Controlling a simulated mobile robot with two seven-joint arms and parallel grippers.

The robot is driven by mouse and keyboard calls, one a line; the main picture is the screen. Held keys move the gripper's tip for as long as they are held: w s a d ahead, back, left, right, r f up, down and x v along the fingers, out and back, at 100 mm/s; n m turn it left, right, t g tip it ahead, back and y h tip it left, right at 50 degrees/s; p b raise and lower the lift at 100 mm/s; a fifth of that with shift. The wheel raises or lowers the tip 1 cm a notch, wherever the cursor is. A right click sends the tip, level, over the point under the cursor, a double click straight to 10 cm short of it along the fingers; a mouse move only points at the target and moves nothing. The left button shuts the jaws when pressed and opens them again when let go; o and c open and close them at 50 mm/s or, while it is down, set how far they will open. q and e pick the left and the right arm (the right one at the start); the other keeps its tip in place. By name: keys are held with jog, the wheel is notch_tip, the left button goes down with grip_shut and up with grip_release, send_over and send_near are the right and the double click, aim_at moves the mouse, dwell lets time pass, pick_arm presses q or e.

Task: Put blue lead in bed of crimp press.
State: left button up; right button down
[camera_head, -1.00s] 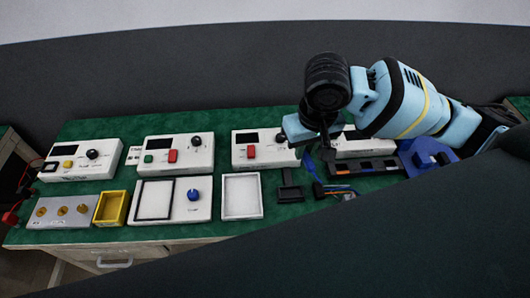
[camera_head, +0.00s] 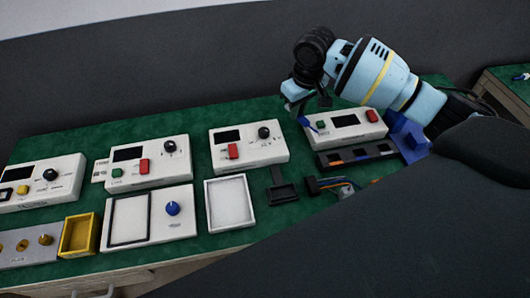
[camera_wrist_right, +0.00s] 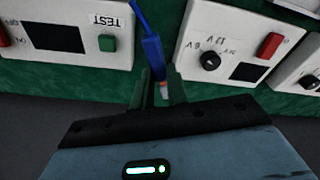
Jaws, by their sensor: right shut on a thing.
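My right gripper (camera_head: 308,112) is shut on the blue lead (camera_head: 311,125), above the mat between two white boxes at the back right. In the right wrist view the blue lead (camera_wrist_right: 152,50) rises from between the fingers (camera_wrist_right: 160,92). Its orange and pale end lies between the fingertips. I cannot tell surely which thing is the crimp press; a dark blue block (camera_head: 408,136) stands at the right, partly against my arm. A small black fixture with a flat tray-like part (camera_head: 283,193) stands nearer the front. My left gripper is not in view.
A dark rack with coloured slots (camera_head: 355,155) lies before the white box with red and green buttons (camera_head: 345,124). Loose coloured leads (camera_head: 335,186) lie in front of it. A white tray (camera_head: 230,203) and yellow tray (camera_head: 78,236) stand left. Green mat (camera_head: 200,120) is bare behind the boxes.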

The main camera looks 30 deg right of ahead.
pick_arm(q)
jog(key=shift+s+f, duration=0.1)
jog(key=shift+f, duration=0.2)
pick_arm(e)
send_over(293, 140)
jog(key=shift+s+f, duration=0.15)
jog(key=shift+f, duration=1.1)
jog(key=shift+s+f, duration=0.1)
jog(key=shift+f, duration=1.1)
notch_tip(293, 140, down, 5)
jog(key=shift+b, duration=0.5)
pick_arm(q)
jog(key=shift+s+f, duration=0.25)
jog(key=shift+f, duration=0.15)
pick_arm(e)
jog(key=c, duration=1.7)
grip_release()
jog(key=shift+f, duration=0.1)
